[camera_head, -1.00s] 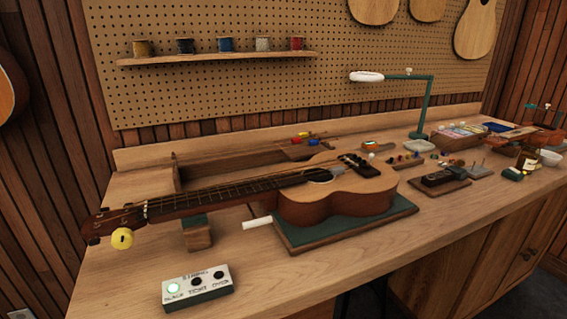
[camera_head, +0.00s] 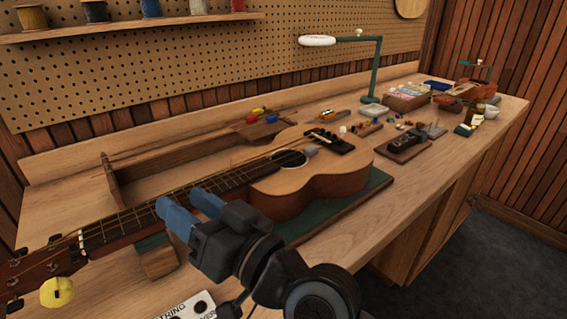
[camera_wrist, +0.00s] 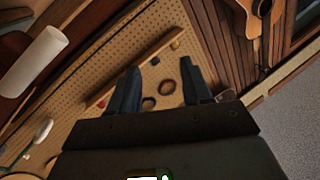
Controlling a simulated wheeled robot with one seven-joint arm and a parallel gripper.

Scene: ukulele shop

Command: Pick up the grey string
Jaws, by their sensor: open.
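A rack (camera_head: 113,182) at the back of the bench carries thin strings with coloured ends, among them a red end (camera_head: 257,111) and a blue end (camera_head: 271,119). I cannot tell which string is grey. A grey spool (camera_head: 194,5) sits on the wall shelf, cut by the top edge. My gripper (camera_head: 182,198) is open with blue fingers, in front of the ukulele neck in the picture, apart from the rack. In the wrist view my gripper (camera_wrist: 160,75) has nothing between its fingers; the pegboard lies beyond.
The ukulele (camera_head: 318,175) lies on a green-topped stand (camera_head: 362,196). A lamp (camera_head: 371,70) stands behind it. Small tools and boxes crowd the right of the bench.

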